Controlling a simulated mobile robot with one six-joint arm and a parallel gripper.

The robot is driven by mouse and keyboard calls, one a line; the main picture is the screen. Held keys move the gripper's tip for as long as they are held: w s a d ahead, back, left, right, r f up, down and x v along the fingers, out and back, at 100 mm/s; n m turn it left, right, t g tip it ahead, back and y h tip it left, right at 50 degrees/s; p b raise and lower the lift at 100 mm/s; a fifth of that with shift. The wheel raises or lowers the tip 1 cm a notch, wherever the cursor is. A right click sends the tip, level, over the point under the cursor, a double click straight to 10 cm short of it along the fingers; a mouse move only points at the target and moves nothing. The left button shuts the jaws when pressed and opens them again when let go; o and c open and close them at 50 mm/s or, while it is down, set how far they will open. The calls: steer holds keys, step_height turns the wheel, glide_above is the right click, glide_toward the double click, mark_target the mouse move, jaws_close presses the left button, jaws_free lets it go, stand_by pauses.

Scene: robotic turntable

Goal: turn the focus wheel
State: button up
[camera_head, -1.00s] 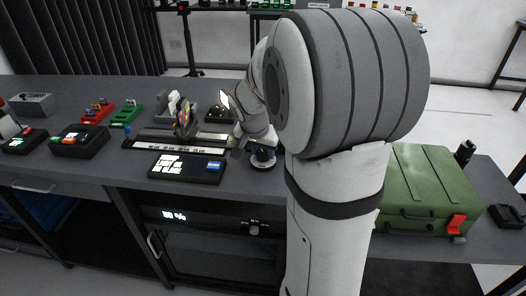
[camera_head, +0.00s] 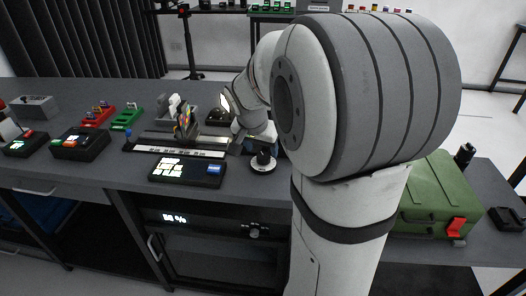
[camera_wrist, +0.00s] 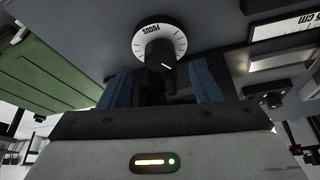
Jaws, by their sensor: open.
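The focus wheel is a black knob on a round white dial (camera_wrist: 160,45) lettered FOCUS, at the top middle of the wrist view. In the head view the focus wheel (camera_head: 263,161) stands on the table beside my arm. My gripper (camera_wrist: 162,78) is open, with blue pads on both fingers. The knob shows just ahead of the gap between the fingers, and nothing is held. Whether a finger touches the knob cannot be told. In the head view my arm hides most of the gripper.
A black button panel (camera_head: 187,171) and a slide with a scale (camera_head: 180,152) lie left of the wheel. A green case (camera_head: 440,200) stands at the right. Red and green trays (camera_head: 98,116) sit farther left. Bare table lies in front of the wheel.

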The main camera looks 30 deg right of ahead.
steer(key=v, duration=0.4)
steer(key=shift+a+r, duration=0.1)
steer(key=shift+r, duration=0.1)
steer(key=shift+s, duration=0.1)
steer(key=s+a+r+n+y+p, duration=0.1)
steer(key=s+a+n+p, duration=0.3)
steer(key=s, duration=0.4)
steer(key=s+a+r+n+y+p, duration=0.2)
steer(key=s+a+r+n+p, duration=0.1)
steer(key=s+a+n+p, duration=0.2)
steer(key=s+a, duration=0.2)
steer(key=s, duration=0.2)
steer(key=shift+s+a+r+n, duration=0.25)
steer(key=shift+a+r+n, duration=0.05)
steer(key=shift+r+n, duration=0.1)
stand_by(0.9)
